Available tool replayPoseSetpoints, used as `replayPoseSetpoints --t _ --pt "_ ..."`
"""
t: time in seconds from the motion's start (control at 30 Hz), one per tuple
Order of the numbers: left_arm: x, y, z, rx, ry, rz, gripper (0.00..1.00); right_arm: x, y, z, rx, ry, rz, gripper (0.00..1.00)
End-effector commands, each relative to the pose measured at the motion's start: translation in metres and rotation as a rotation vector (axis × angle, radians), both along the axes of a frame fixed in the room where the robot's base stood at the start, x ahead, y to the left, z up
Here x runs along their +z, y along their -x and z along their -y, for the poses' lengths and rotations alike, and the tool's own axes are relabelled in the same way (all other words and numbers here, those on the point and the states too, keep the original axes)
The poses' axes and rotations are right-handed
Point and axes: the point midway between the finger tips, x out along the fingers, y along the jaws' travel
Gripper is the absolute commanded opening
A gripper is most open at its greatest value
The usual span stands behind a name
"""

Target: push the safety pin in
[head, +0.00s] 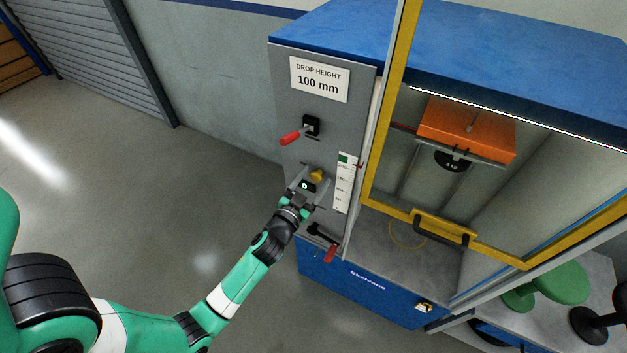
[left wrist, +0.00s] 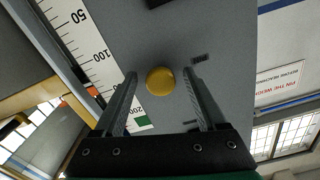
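The safety pin shows as a round yellow knob (head: 317,175) on the grey front panel of the test machine. In the left wrist view the yellow knob (left wrist: 160,81) sits between the two fingertips, with a gap on each side. My left gripper (head: 314,180) is open and reaches up to the panel at the knob. Its fingers also show in the left wrist view (left wrist: 160,76). How deep the pin sits in the panel cannot be told. My right gripper is not in view.
A red-handled lever (head: 290,137) sticks out above the knob and another red handle (head: 330,254) below it. A white scale strip (head: 345,182) lies right of the knob. The yellow-framed door (head: 385,110) stands further right. Open floor lies to the left.

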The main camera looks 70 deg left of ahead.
Motion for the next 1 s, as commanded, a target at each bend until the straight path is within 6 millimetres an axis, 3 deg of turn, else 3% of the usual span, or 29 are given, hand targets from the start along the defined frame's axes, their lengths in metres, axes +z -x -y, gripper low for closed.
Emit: replayPoseSetpoints --t 0.27,0.7,1.0 --pt "0.0 0.004 0.004 -0.001 0.0 0.001 0.73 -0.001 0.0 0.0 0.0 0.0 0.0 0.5" --pt "-0.005 0.076 0.06 -0.003 -0.001 -0.002 0.73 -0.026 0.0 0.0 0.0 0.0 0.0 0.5" --pt "0.0 0.092 0.072 0.0 0.0 0.0 0.73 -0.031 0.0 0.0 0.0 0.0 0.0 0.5"
